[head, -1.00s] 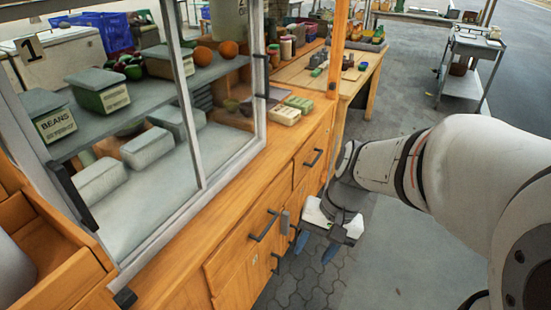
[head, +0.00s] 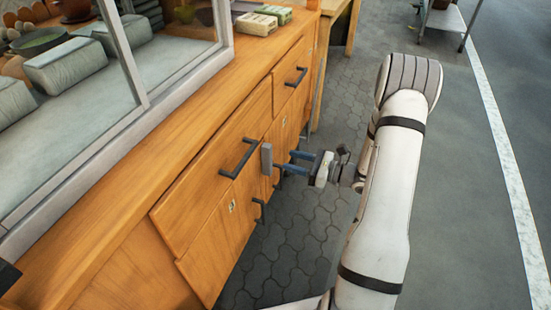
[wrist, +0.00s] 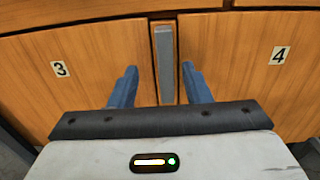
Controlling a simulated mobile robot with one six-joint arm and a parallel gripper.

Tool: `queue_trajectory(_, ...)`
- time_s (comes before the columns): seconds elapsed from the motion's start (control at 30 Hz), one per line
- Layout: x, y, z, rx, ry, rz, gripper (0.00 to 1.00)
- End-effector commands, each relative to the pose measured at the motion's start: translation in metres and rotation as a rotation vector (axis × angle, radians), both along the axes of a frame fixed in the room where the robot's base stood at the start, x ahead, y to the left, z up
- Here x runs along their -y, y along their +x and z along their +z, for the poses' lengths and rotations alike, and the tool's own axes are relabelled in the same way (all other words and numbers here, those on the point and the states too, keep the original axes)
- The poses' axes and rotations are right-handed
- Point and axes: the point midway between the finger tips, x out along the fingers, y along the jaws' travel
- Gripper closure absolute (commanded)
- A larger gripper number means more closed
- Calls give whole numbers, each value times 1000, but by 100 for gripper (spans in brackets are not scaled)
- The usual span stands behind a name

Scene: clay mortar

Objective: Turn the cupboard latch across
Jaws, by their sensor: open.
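The cupboard latch (head: 267,158) is a grey upright bar on the front of the wooden cupboard. In the wrist view the latch (wrist: 165,65) stands upright between door 3 (wrist: 60,95) and door 4 (wrist: 255,80). My gripper (head: 285,161) is open and faces the cupboard front. Its two blue fingers show in the wrist view (wrist: 159,72), one to the left of the latch and one to the right, with gaps between. In the head view the fingertips are close to the latch; I cannot tell whether they overlap it in depth.
Dark bar handles stick out of the cupboard front, one (head: 238,158) just left of the latch and another (head: 295,77) farther along. A glass case (head: 140,115) stands on the counter. The paved floor (head: 300,235) beside the cupboard is clear.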

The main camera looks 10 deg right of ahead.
Motion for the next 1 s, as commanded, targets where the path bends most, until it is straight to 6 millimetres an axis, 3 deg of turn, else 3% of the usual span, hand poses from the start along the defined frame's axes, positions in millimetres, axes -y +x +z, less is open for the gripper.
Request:
queue_trajectory(0.13,-2,8,-6,-2,13,-26,56)
queue_trajectory(0.6,-49,44,-5,-2,10,-35,56)
queue_trajectory(0.9,-51,46,-4,-3,11,-38,56)
queue_trajectory(1.0,-50,46,-4,-3,11,-38,63)
